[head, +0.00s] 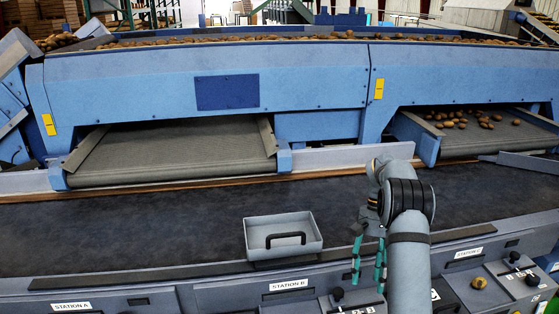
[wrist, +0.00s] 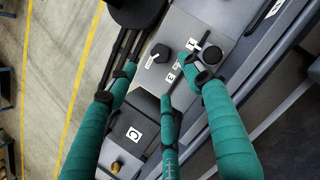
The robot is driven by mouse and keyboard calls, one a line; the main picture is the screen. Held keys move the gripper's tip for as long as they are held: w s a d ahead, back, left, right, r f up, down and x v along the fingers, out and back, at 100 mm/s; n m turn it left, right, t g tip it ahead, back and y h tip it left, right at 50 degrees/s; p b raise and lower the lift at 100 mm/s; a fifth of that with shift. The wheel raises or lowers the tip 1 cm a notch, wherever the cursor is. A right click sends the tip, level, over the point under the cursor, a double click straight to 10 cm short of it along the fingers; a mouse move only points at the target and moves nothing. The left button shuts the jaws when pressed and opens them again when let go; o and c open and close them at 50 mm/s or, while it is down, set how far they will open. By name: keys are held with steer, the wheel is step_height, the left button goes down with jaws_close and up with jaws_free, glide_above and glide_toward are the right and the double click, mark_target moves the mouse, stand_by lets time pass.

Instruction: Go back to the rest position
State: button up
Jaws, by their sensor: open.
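My gripper (head: 368,262) hangs with its teal fingers pointing down at the front of the machine, to the right of the grey tray. In the wrist view my gripper (wrist: 166,78) shows several teal fingers spread apart with nothing between them. It is over a control panel (wrist: 172,62) with a black knob and a lever. I cannot tell how far above the panel the fingertips are.
A grey tray (head: 299,237) with a black handle sits empty on the dark belt's front edge. Potatoes (head: 468,119) lie on the right chute; the left chute (head: 170,150) is bare. Control panels with levers line the front. Yellow-lined floor (wrist: 60,70) is clear.

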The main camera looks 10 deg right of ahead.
steer(key=x, duration=1.1)
steer(key=shift+f, duration=0.2)
